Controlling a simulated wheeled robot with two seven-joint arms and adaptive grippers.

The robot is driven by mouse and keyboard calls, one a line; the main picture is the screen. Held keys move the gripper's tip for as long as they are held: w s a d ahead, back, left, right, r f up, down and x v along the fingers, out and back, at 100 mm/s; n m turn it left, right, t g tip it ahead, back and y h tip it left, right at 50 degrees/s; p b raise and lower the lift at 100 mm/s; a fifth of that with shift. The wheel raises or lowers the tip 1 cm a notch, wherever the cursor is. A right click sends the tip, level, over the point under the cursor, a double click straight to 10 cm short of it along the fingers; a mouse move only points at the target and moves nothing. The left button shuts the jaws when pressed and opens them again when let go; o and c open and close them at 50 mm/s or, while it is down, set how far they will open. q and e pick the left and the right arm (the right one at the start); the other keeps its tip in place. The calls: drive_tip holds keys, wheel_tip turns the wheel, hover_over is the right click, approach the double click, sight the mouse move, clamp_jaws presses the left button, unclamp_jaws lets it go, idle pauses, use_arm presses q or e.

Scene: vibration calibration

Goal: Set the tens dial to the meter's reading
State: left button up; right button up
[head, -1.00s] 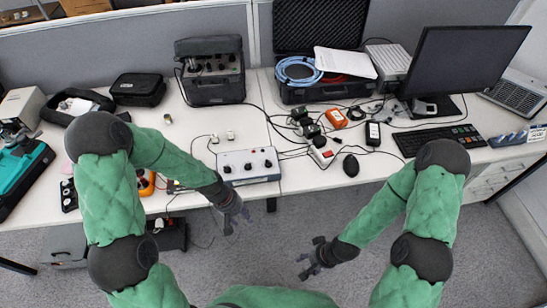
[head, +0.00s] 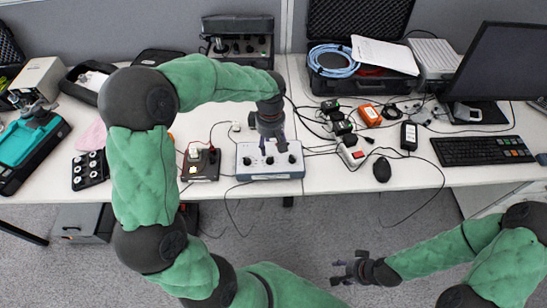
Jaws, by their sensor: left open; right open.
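A pale grey control box (head: 270,174) with a row of dark knobs sits near the table's front edge in the head view. The knob markings are too small to read, so I cannot tell which is the tens dial. My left gripper (head: 273,143) is open and points down over the box, close to its middle and right knobs. Whether it touches a knob cannot be told. My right gripper (head: 350,269) is open and empty in front of the table, over the floor. No meter reading is legible; my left arm hides part of the table.
A small dark device (head: 200,166) stands left of the box. Cables, chargers and a mouse (head: 382,170) lie to the right. A keyboard (head: 484,151) and monitor (head: 505,66) are farther right. An open black case (head: 362,85) is behind.

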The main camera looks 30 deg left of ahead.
sight(271, 158)
use_arm(q)
wheel_tip(271, 158, down, 8)
drive_tip(key=shift+r+b, duration=0.15)
drive_tip(key=shift+b, duration=1.1)
clamp_jaws()
